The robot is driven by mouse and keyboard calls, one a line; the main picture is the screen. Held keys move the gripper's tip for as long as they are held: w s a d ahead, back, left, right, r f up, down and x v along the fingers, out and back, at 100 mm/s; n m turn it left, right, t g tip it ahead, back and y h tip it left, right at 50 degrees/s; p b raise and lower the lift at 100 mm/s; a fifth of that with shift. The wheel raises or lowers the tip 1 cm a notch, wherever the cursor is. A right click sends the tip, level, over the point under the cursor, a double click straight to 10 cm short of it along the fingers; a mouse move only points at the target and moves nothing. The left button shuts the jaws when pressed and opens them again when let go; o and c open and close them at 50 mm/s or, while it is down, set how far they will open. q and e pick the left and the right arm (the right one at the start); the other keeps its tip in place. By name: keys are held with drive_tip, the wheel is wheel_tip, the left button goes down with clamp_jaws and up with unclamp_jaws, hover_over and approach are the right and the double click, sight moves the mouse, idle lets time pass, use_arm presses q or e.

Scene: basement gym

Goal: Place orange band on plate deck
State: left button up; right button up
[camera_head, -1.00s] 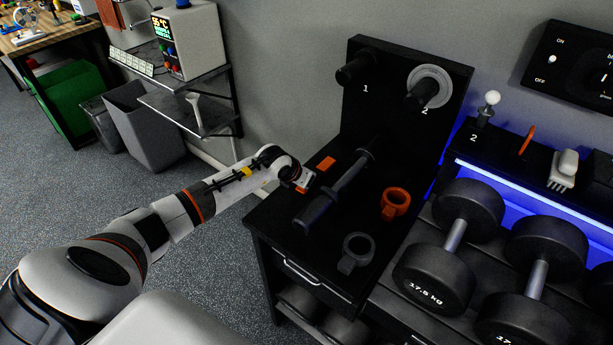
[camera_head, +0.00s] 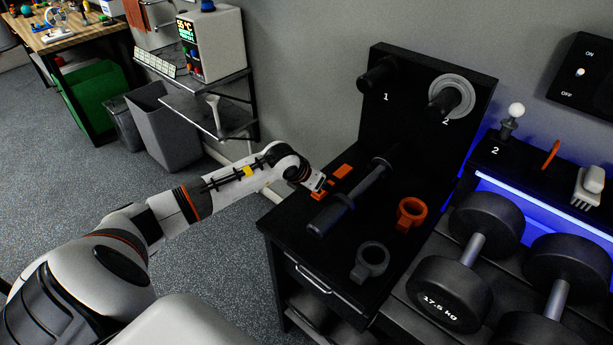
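Flat orange pieces, which look like the orange band (camera_head: 342,171), lie on the black plate deck (camera_head: 290,228) near its left edge. My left gripper (camera_head: 318,183) is right at the band and hides part of its middle. I cannot tell whether they touch, or whether the fingers are open or shut. The deck has an upright back board with two pegs, marked 1 and 2; a grey plate (camera_head: 463,84) hangs on peg 2. My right gripper is out of view.
A dark bar with a handle (camera_head: 346,203) lies just right of my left gripper. An orange collar (camera_head: 411,212) and a grey collar (camera_head: 371,261) lie further right. Dumbbells (camera_head: 451,290) stand right of the deck. A thin orange item (camera_head: 550,154) is on the right shelf.

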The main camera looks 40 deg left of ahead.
use_arm(q)
drive_tip(key=b+v, duration=0.1)
drive_tip(key=v, duration=0.6)
drive_tip(key=shift+s+r+b, duration=0.2)
drive_tip(key=shift+r+b, duration=0.1)
